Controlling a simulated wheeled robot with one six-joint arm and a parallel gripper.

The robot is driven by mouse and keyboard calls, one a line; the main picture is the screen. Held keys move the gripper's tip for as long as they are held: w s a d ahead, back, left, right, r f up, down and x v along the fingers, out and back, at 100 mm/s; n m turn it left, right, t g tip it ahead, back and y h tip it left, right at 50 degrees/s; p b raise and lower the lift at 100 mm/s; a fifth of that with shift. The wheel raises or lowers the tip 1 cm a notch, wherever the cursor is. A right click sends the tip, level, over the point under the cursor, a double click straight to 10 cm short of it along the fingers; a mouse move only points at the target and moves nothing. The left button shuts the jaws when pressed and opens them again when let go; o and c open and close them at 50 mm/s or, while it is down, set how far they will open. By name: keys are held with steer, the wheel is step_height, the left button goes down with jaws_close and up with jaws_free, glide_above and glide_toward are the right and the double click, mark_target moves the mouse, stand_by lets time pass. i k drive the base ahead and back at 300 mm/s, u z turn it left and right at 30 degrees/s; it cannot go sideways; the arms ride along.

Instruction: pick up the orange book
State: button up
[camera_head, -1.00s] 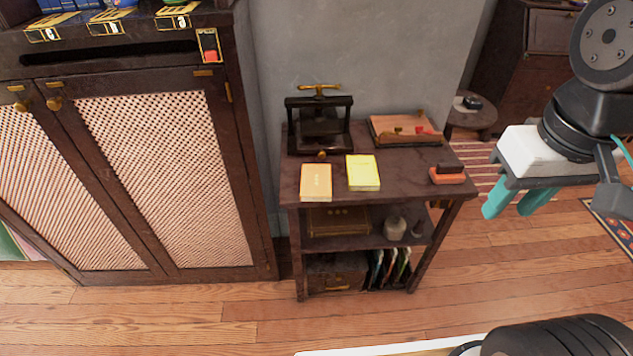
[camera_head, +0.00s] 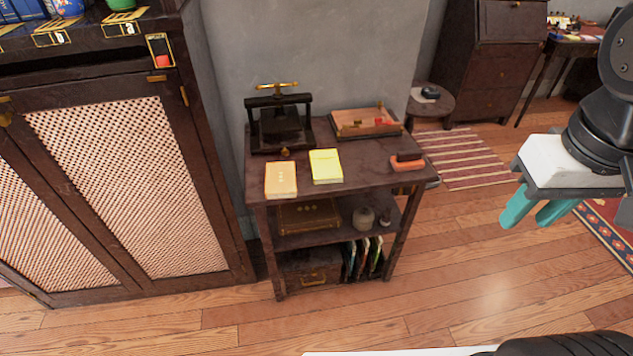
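The orange book (camera_head: 281,180) lies flat on the front left of the top of a dark wooden shelf table (camera_head: 352,170). A yellow book (camera_head: 326,166) lies just to its right, with a small gap between them. My gripper (camera_head: 535,212) is at the right side of the view, with two teal fingers pointing down. It is well to the right of the table and apart from the books. The fingers stand apart with a gap between them, and nothing shows between them.
A black press with a brass handle (camera_head: 280,120) stands behind the books. A wooden tray (camera_head: 366,122) and a red-and-black block (camera_head: 407,161) are also on top. A tall cabinet (camera_head: 120,180) stands close on the left. The floor in front (camera_head: 450,290) is clear.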

mark_target(280, 176)
steer(key=z, duration=0.85)
steer(key=k, duration=1.1)
steer(key=z, duration=0.85)
steer(key=i, duration=0.9)
steer(key=u, duration=0.55)
steer(key=i, duration=0.85)
steer(key=u, duration=1.35)
steer(key=i, duration=0.75)
steer(key=u, duration=0.8)
